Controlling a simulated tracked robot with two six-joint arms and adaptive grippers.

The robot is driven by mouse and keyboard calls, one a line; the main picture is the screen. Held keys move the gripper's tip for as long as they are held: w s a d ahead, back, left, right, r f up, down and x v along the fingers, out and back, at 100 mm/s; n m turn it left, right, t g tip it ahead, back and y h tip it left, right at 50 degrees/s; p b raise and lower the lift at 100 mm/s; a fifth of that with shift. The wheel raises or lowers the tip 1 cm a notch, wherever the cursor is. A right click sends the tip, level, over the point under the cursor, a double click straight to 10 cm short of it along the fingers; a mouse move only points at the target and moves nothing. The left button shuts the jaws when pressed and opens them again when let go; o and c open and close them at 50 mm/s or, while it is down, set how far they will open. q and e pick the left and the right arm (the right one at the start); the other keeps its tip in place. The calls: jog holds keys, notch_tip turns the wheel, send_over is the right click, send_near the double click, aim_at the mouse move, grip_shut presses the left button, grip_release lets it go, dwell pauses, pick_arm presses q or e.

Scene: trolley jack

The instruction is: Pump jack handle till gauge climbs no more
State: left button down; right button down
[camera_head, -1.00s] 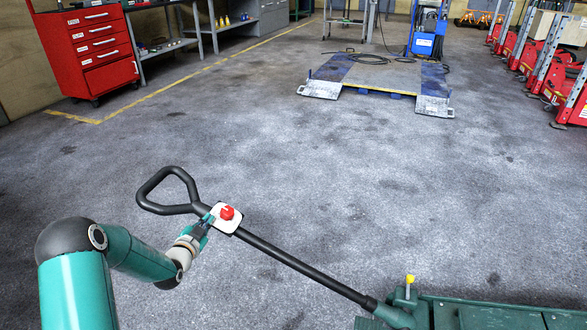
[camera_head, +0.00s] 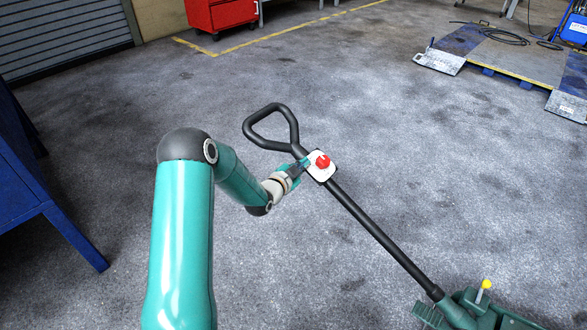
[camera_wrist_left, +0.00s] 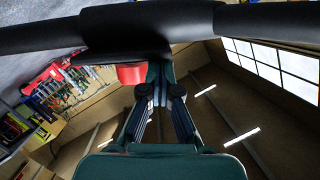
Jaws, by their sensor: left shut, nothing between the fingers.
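The black jack handle (camera_head: 378,230), with a loop grip at its upper end, slants down right to the green jack (camera_head: 480,312), of which only a corner shows. A white plate with a red knob (camera_head: 322,161) sits on the handle below the loop. My left gripper (camera_head: 305,165) is shut and empty, its tips right at the handle beside the white plate; contact is unclear. In the left wrist view the fingers (camera_wrist_left: 160,92) are together under the black handle (camera_wrist_left: 125,28), next to the red knob (camera_wrist_left: 130,74). No gauge can be made out. My right gripper is out of view.
A yellow-topped post (camera_head: 485,285) stands on the jack. A blue bench or frame (camera_head: 45,190) is at the left. A red tool cabinet (camera_head: 222,14) and a low ramp platform (camera_head: 500,62) stand further back. The grey floor between is clear.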

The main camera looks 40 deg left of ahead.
pick_arm(q)
jog(key=r+p+v, duration=0.1)
jog(key=v, duration=0.9)
jog(key=shift+r, duration=0.25)
jog(key=shift+d, duration=0.2)
dwell(1.9)
